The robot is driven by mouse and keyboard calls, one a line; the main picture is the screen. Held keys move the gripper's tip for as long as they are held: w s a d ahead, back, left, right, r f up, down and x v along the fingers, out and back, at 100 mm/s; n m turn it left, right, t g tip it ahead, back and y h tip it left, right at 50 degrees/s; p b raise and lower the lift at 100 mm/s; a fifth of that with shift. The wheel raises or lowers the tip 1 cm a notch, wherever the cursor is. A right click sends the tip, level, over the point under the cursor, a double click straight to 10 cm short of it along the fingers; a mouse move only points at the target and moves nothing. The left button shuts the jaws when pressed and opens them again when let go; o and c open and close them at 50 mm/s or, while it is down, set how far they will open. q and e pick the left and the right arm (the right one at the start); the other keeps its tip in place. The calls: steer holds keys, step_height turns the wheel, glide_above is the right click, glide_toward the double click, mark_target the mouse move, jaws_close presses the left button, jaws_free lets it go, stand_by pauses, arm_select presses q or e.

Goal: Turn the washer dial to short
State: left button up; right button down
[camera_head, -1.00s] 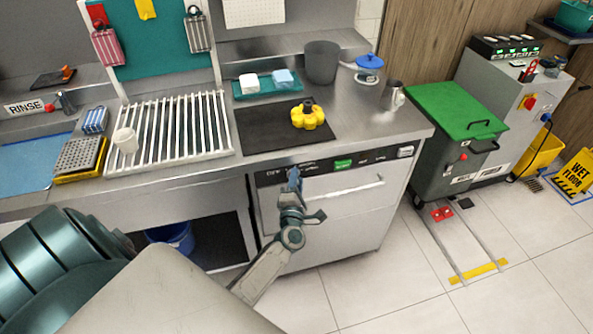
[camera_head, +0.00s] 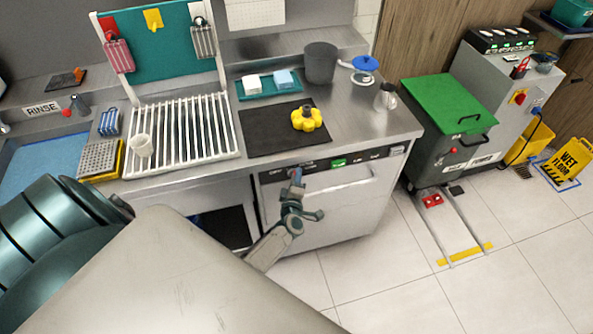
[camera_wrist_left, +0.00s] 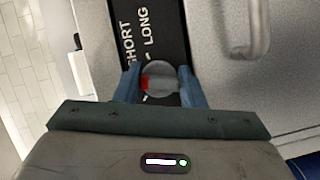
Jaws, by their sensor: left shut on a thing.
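The washer (camera_head: 335,215) is the steel-fronted unit under the counter, with a dark control strip along its top. Its round grey dial (camera_wrist_left: 160,77) shows in the left wrist view, with a red mark on its left side. The words SHORT (camera_wrist_left: 127,43) and LONG (camera_wrist_left: 145,32) are printed on the strip beyond the dial. My left gripper (camera_wrist_left: 160,88) is shut on the dial, one blue finger on each side. In the head view my left gripper (camera_head: 297,176) is at the strip's left part and hides the dial. My right gripper is not in view.
The washer handle (camera_head: 340,180) runs across the door below the strip, and it shows close to the right finger in the wrist view (camera_wrist_left: 258,30). On the counter are a black mat (camera_head: 265,130), a yellow flower-shaped object (camera_head: 306,118) and a white rack (camera_head: 185,135).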

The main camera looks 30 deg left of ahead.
stand_by(0.3)
arm_select(q)
steer(key=o, duration=1)
steer(key=b+v, duration=0.1)
steer(key=v, duration=0.9)
steer(key=shift+s+d+b, duration=0.15)
steer(key=shift+s+b, duration=0.2)
